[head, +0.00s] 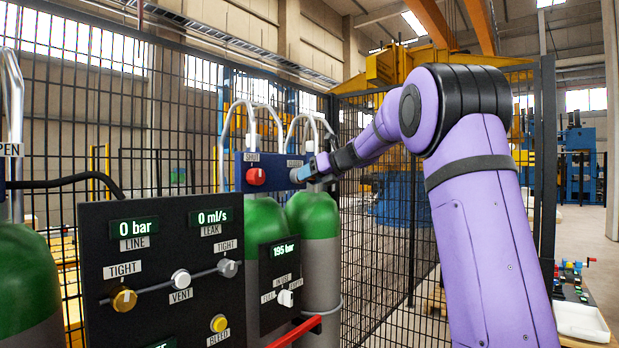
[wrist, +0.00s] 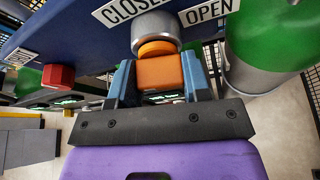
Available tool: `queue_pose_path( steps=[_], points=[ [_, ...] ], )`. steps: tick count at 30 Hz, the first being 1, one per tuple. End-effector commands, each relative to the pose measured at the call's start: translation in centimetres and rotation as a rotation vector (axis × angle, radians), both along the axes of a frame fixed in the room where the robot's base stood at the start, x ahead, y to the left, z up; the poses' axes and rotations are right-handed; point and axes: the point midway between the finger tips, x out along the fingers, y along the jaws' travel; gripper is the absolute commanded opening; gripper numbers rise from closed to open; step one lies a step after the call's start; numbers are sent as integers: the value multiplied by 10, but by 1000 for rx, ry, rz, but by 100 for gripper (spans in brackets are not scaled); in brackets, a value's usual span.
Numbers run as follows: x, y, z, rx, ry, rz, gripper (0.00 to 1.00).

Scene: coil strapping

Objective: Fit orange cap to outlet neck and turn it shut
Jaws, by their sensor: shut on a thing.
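The orange cap (wrist: 160,72) sits between the two blue fingers of my gripper (wrist: 159,78) in the wrist view. My gripper is shut on it. The cap's rounded far end meets the grey outlet neck (wrist: 154,25) on the blue panel and looks in line with it. I cannot tell how far the cap is threaded on. In the head view my gripper (head: 316,167) is at the panel, above the green cylinders, and I cannot make out the cap there.
A red knob (wrist: 59,77) is left of my gripper; it also shows in the head view (head: 256,176). Green cylinders (head: 314,218) stand below. A black gauge board (head: 165,265) reads 0 bar line and 0 ml/s leak. A mesh fence (head: 400,230) runs behind.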

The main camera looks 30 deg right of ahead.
Motion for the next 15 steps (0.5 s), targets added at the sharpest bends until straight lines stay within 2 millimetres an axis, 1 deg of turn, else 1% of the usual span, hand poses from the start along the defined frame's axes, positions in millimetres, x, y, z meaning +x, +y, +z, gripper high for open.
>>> queue_pose_path(
  steps=[3,6,9,15],
  points=[
    [1,-1,-1,164,60,-1,0],
    [0,-1,-1,269,98,-1,0],
    [0,-1,-1,318,117,0,0],
    [0,0,-1,325,119,0,0]
  ],
)
